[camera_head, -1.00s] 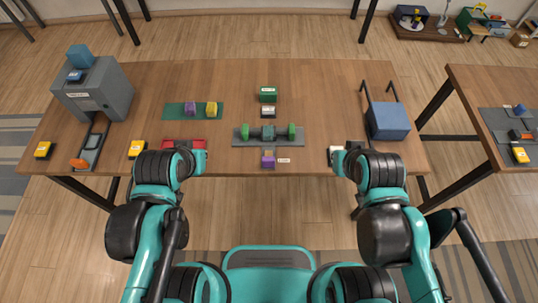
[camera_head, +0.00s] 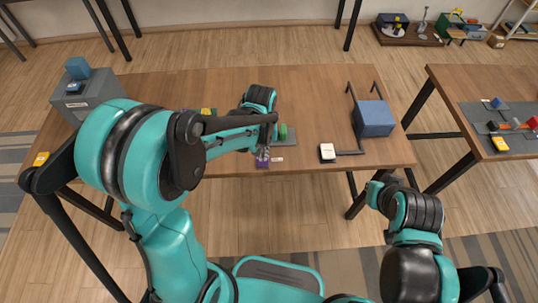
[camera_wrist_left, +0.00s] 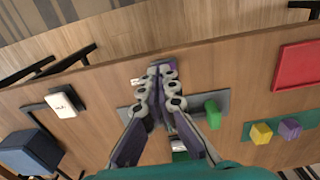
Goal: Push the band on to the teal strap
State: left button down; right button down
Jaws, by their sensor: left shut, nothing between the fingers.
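My left gripper (camera_head: 266,145) reaches across the table and points down at the grey board (camera_wrist_left: 222,101). Its fingers (camera_wrist_left: 160,72) are together and hold nothing. Their tips are over or beside the small purple block (camera_head: 262,161) at the table's front edge; I cannot tell whether they touch. A green post (camera_head: 283,132) stands on the board beside the gripper and also shows in the wrist view (camera_wrist_left: 213,114). The teal strap and the rest of the board's middle are hidden behind the gripper. I cannot make out the band. My right gripper (camera_head: 379,182) is in front of the table, its fingers unclear.
A blue box (camera_head: 374,118) on a dark frame and a white-topped device (camera_head: 327,152) are on the right. A grey cabinet (camera_head: 80,103) stands at left. In the wrist view, a yellow block (camera_wrist_left: 262,133), a purple block (camera_wrist_left: 289,128) and a red tray (camera_wrist_left: 300,66) lie to the right.

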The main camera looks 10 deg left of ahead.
aim_at(263, 166)
pick_arm(q)
notch_tip(263, 166, down, 8)
jog(key=b, duration=0.5)
jog(key=shift+r+b, duration=0.1)
jog(key=shift+b, duration=0.3)
jog(key=shift+w, duration=0.1)
jog(key=shift+w+a, duration=0.3)
jog(key=shift+w, duration=0.55)
jog(key=shift+w+a, duration=0.25)
jog(key=shift+w, duration=0.6)
jog(key=shift+w+a, duration=0.2)
jog(key=shift+w, duration=0.5)
jog(key=shift+s+d, duration=0.2)
jog(key=shift+s, duration=0.45)
notch_tip(263, 166, up, 7)
jog(key=p, duration=0.5)
jog(key=shift+r, duration=0.15)
